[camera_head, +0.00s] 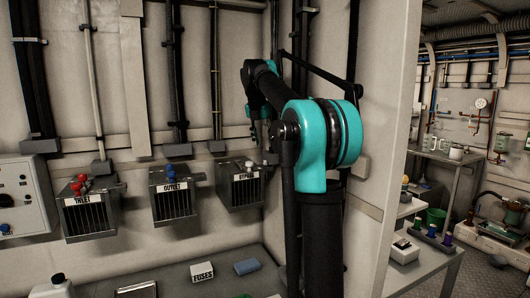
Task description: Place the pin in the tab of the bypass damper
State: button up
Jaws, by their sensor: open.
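The bypass damper (240,192) is a grey louvred box on the wall with a "BYPASS" label, right of the other two boxes. A small pale piece (249,166) shows on its top; I cannot tell whether it is the pin or part of the tab. My gripper (266,146) hangs just above and right of this box, small and partly hidden by my own arm. It is open, and I see nothing held in it. The box's right side is close to my arm, and the tab is too small to make out.
The outlet damper (175,203) with blue knobs and the inlet damper (89,217) with red knobs are to the left. Below is a grey surface with a "FUSES" block (202,272) and a blue block (247,267). A wall edge (385,150) stands right of my arm.

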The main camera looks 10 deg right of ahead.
jog(key=v, duration=0.3)
jog(key=shift+s+r, duration=0.15)
jog(key=shift+r, duration=0.15)
jog(key=shift+c, duration=0.3)
dwell(0.7)
